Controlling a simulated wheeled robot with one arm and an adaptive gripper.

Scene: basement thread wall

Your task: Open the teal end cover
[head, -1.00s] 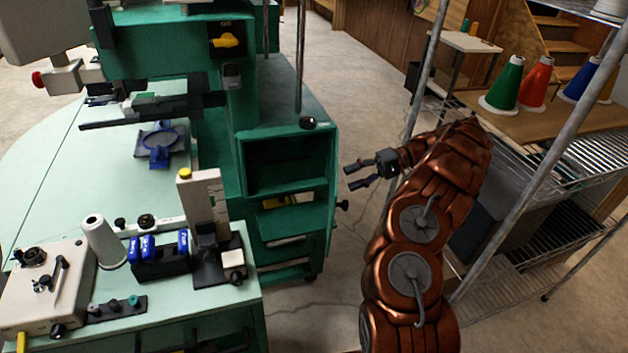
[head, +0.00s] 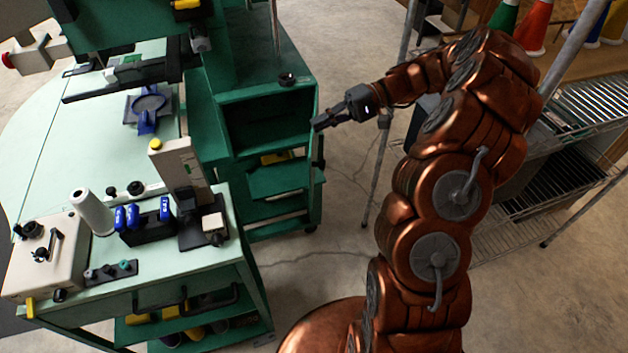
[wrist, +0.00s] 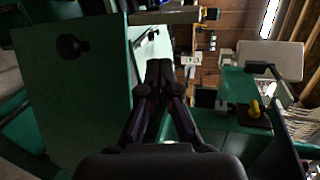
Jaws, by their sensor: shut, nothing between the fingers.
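The teal end cover (wrist: 85,105) fills the left of the wrist view as a flat panel with a dark round knob (wrist: 72,46). In the head view I see the cover (head: 316,150) nearly edge-on, at the right end of the green machine. I cannot tell how far it stands from its frame. My gripper (head: 318,123) is shut and empty, close to the upper part of that end. In the wrist view its fingers (wrist: 158,68) lie together just right of the panel's edge. Whether they touch it is unclear.
The pale green worktop (head: 75,150) lies left, with a white spool (head: 92,212) and blue spools (head: 134,215) near its front. A wire shelf rack (head: 590,110) with thread cones stands right of my arm. Bare floor (head: 345,205) lies between machine and rack.

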